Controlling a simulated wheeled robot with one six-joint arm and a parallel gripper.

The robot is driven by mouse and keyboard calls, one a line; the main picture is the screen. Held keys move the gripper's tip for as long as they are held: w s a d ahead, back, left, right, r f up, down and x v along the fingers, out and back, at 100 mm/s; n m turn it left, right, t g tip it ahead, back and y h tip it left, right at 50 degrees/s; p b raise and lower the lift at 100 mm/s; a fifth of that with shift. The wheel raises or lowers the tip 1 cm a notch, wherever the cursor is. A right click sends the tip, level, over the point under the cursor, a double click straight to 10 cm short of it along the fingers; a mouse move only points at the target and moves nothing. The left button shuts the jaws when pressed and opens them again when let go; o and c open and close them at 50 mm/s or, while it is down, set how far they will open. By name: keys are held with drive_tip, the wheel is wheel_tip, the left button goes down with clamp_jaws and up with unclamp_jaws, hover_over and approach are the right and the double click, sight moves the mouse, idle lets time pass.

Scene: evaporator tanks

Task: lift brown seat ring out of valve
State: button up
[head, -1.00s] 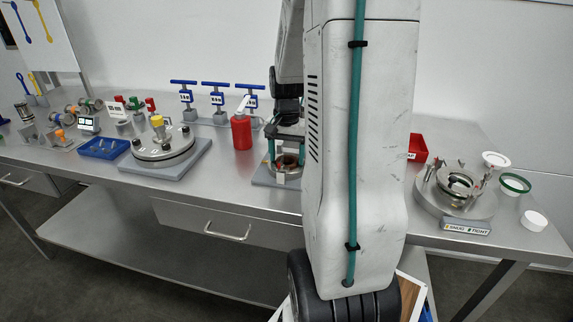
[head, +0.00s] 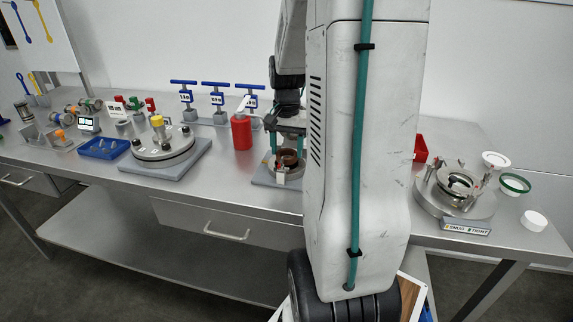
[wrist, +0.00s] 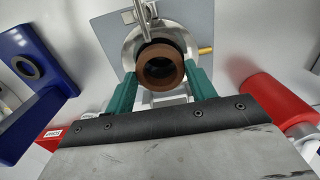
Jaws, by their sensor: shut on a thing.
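The brown seat ring (head: 289,154) is between the green fingers of my gripper (head: 287,151), at the height of the top of the valve body (head: 284,176) or a little above it. In the wrist view, the ring (wrist: 180,70) sits between the fingertips of my gripper (wrist: 161,73), its open centre facing the camera. My gripper is shut on the ring. The silver valve body (wrist: 131,49) shows behind it on a grey plate (wrist: 195,25). The ring hides much of the valve's inside, so I cannot tell whether its lower edge is clear.
A red bottle (head: 241,132) stands just left of the valve. A round lidded vessel (head: 163,148) and a blue tray (head: 103,148) are farther left. Right of my arm is a round fixture with upright posts (head: 456,190). The bench front before the valve is clear.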

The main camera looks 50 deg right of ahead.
sight(287, 154)
drive_tip(key=shift+r, duration=3.35)
